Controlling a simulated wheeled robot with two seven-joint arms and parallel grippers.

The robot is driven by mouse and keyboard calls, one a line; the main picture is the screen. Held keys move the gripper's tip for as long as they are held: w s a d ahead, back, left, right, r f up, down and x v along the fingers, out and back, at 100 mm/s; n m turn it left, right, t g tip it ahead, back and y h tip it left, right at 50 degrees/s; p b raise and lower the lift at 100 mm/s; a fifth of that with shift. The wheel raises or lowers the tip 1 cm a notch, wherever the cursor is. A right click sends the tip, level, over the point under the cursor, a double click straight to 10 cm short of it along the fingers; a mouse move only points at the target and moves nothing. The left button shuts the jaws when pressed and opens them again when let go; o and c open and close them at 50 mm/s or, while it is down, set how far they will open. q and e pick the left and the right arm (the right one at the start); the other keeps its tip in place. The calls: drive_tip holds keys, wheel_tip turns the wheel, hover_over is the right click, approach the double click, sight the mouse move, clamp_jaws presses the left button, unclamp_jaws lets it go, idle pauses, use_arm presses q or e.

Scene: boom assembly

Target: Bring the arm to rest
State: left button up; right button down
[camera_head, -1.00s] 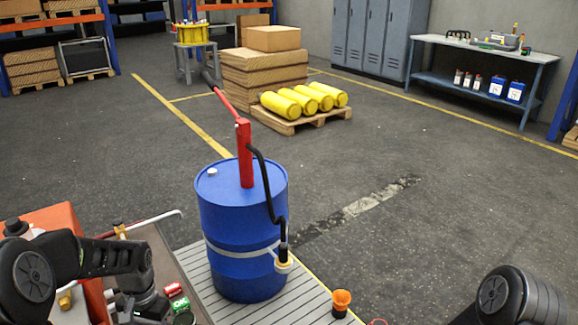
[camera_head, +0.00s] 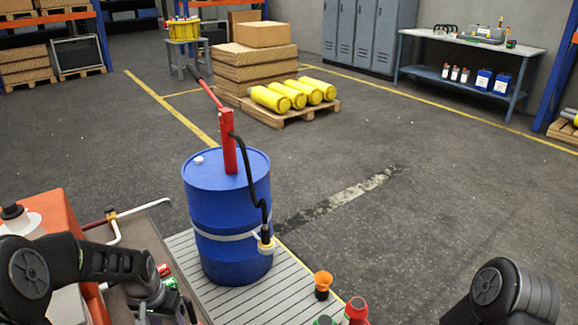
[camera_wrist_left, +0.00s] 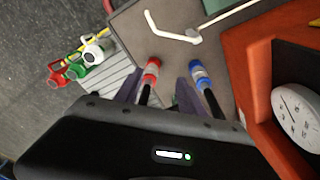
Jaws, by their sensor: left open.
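My left arm (camera_head: 105,262) comes in from the left in the head view, bent over the grey worktop, its wrist pointing down. My left gripper (camera_wrist_left: 160,90) shows in the left wrist view with its two fingers apart. A red-topped cylinder (camera_wrist_left: 152,70) shows between the fingers, and a blue-topped one (camera_wrist_left: 198,72) beside the right finger. I cannot tell how far below the fingertips they are; nothing appears gripped. Of my right arm (camera_head: 512,292), only a dark link shows at the lower right of the head view; its gripper is out of view.
A blue drum (camera_head: 228,225) with a red hand pump (camera_head: 228,140) stands on a slatted platform (camera_head: 285,300). An orange bin (camera_wrist_left: 262,70) borders the worktop (camera_head: 140,240). The floor right of the drum is clear.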

use_arm(q)
drive_tip(key=s+d+f+h+b, duration=0.1)
drive_tip(key=s+d+f+b, duration=0.1)
drive_tip(key=d+f, duration=0.4)
drive_tip(key=s+d+f+n+t+h+b, duration=0.1)
drive_tip(key=s+d+f+b, duration=0.1)
drive_tip(key=s+d+f, duration=0.2)
drive_tip(key=s+d+f+n+h+b, duration=0.1)
drive_tip(key=s+d+f, duration=0.3)
drive_tip(key=d+f, duration=0.6)
drive_tip(key=shift+s+b, duration=0.1)
drive_tip(key=shift+b, duration=0.5)
drive_tip(key=s+d+f+g+b, duration=0.2)
drive_tip(key=s+d+f+b, duration=0.35)
drive_tip(key=s, duration=0.55)
wheel_tip(320, 180, up, 15)
drive_tip(key=p, duration=1.8)
drive_tip(key=shift+r+h, duration=0.2)
drive_tip(key=shift+h, duration=0.2)
drive_tip(key=shift+d, duration=0.1)
drive_tip(key=shift+c, duration=0.4)
